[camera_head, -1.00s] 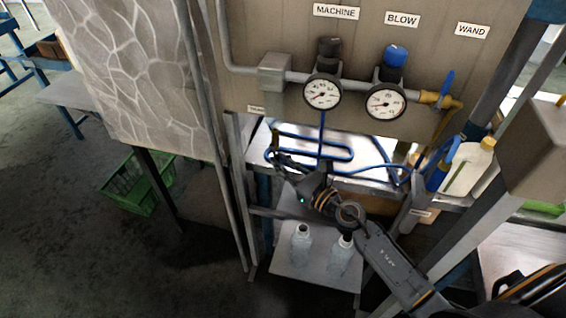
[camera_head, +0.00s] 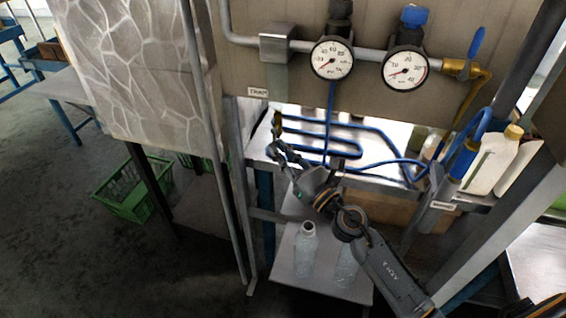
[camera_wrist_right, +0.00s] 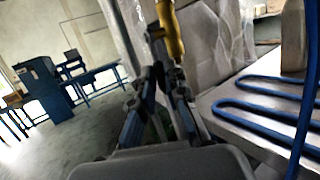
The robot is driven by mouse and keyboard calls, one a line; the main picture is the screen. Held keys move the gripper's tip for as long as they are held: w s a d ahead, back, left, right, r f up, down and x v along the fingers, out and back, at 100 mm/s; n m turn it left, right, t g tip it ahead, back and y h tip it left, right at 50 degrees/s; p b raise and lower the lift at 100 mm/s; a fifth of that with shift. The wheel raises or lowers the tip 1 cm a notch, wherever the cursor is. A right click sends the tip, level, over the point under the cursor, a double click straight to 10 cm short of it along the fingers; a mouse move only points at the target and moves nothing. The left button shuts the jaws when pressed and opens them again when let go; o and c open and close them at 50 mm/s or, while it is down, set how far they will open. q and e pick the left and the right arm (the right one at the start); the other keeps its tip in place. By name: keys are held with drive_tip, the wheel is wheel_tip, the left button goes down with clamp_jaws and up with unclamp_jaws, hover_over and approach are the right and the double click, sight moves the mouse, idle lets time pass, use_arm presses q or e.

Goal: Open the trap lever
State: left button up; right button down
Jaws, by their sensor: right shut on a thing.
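The trap valve with its yellow lever part (camera_head: 277,121) is below the TRAP label (camera_head: 258,92), at the left end of the blue coiled tube. My right gripper (camera_head: 277,149) reaches up to it from the lower right and is shut on the trap lever. In the right wrist view the yellow part (camera_wrist_right: 171,28) runs down along the dark fingers of my right gripper (camera_wrist_right: 163,62). The fingers hide much of the lever, so its exact angle is hard to tell. My left gripper is not in view.
Two gauges (camera_head: 332,59) and a blue-handled valve (camera_head: 477,43) are on the panel above. Blue tubing (camera_head: 345,122) lies right of my gripper. Clear bottles (camera_head: 306,250) stand on the lower shelf below my arm. A green crate (camera_head: 134,190) is on the floor at left.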

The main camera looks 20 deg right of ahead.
idle(0.3)
drive_tip(key=c, duration=1.4)
unclamp_jaws()
drive_tip(key=v, duration=1.2)
